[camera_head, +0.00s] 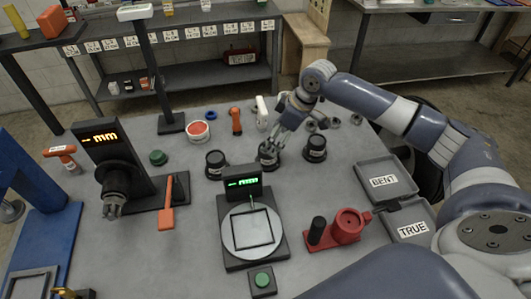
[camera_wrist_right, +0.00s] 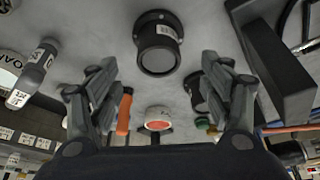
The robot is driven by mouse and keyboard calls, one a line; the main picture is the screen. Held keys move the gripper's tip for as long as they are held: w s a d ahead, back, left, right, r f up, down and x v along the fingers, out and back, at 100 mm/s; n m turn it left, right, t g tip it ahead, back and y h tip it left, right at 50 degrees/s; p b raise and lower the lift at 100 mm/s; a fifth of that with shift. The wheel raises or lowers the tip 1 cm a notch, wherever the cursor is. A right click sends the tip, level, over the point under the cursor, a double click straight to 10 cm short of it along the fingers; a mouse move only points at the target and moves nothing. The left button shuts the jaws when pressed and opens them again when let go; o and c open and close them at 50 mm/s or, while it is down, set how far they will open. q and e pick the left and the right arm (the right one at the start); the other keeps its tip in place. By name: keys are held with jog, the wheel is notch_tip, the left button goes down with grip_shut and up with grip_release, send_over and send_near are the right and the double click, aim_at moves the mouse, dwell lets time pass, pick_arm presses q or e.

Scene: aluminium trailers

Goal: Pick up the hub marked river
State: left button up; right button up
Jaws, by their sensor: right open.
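Three dark round hubs with white labels stand upright on the grey table: a left hub (camera_head: 215,164), a middle hub (camera_head: 268,157) and a right hub (camera_head: 315,148). Their label words are too small to read, so I cannot tell which is marked river. My right gripper (camera_head: 273,141) points down at the middle hub, close above or around it; contact is unclear. In the right wrist view a hub (camera_wrist_right: 158,48) shows between the spread fingers of this gripper (camera_wrist_right: 160,66). Another hub (camera_wrist_right: 194,92) is partly hidden behind one finger. My left gripper is out of view.
A green-lit scale (camera_head: 252,250) stands in front of the hubs. A red fixture (camera_head: 348,222) and trays labelled BENT (camera_head: 372,195) and TRUE (camera_head: 400,238) lie to the right. A gauge stand (camera_head: 104,150) is at left. A red-and-white round container (camera_head: 197,133) sits behind the hubs.

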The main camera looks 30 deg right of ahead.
aim_at(268, 163)
jog(key=shift+x, duration=0.85)
jog(key=p+x, duration=0.2)
jog(key=x, duration=0.3)
jog(key=shift+w, duration=0.15)
jog(key=shift+w+f, duration=0.1)
jog(key=shift+f, duration=0.1)
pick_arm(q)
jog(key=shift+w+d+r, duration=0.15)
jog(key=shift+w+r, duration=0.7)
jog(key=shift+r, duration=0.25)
pick_arm(e)
jog(key=shift+c, duration=1.3)
jog(key=c, duration=1.4)
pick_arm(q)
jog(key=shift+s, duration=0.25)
pick_arm(e)
jog(key=shift+w+r, duration=0.1)
grip_shut()
